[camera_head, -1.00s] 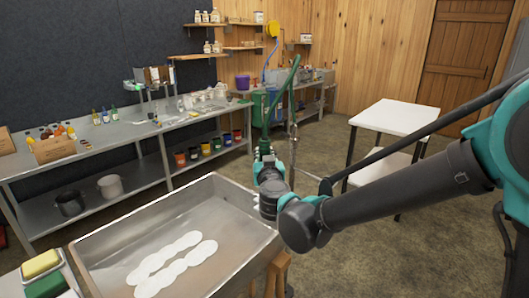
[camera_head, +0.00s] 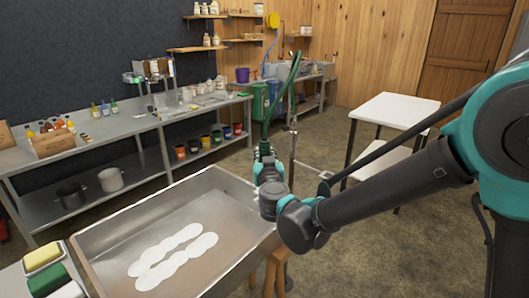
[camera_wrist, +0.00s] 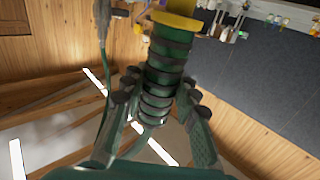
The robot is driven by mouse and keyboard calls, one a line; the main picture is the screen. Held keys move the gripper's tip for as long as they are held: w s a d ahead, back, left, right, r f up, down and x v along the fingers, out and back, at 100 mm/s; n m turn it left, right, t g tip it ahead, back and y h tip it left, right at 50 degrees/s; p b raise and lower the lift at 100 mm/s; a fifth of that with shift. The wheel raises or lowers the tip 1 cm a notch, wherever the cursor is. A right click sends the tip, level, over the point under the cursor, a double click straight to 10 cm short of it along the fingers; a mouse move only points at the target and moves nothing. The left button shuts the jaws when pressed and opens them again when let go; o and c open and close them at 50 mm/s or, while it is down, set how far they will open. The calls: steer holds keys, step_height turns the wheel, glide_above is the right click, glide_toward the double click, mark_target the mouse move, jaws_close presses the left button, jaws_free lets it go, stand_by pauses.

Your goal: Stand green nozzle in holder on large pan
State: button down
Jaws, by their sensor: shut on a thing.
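In the wrist view, my gripper (camera_wrist: 155,125) is shut around a green ribbed nozzle (camera_wrist: 168,68) with dark rings and a yellow collar at its end. A green hose runs beside it. In the head view, my gripper (camera_head: 265,150) is small and partly hidden by my wrist, above the right rim of the large metal pan; a green hose (camera_head: 285,92) arcs up from it. The large pan (camera_head: 105,228) has several overlapping white discs on its floor. I cannot clearly make out the holder; a thin upright post (camera_head: 292,155) shows just right of my gripper.
A long steel bench (camera_head: 120,125) with bottles, jars and pots runs along the dark wall. A white table (camera_head: 400,110) stands to the right on open floor. Yellow (camera_head: 42,257) and green (camera_head: 48,280) blocks lie left of the pan.

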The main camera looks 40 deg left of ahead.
steer(key=shift+f, duration=0.25)
steer(key=shift+f, duration=0.35)
steer(key=shift+f, duration=2.95)
stand_by(1.4)
steer(key=c, duration=1.1)
jaws_free()
steer(key=v, duration=1.2)
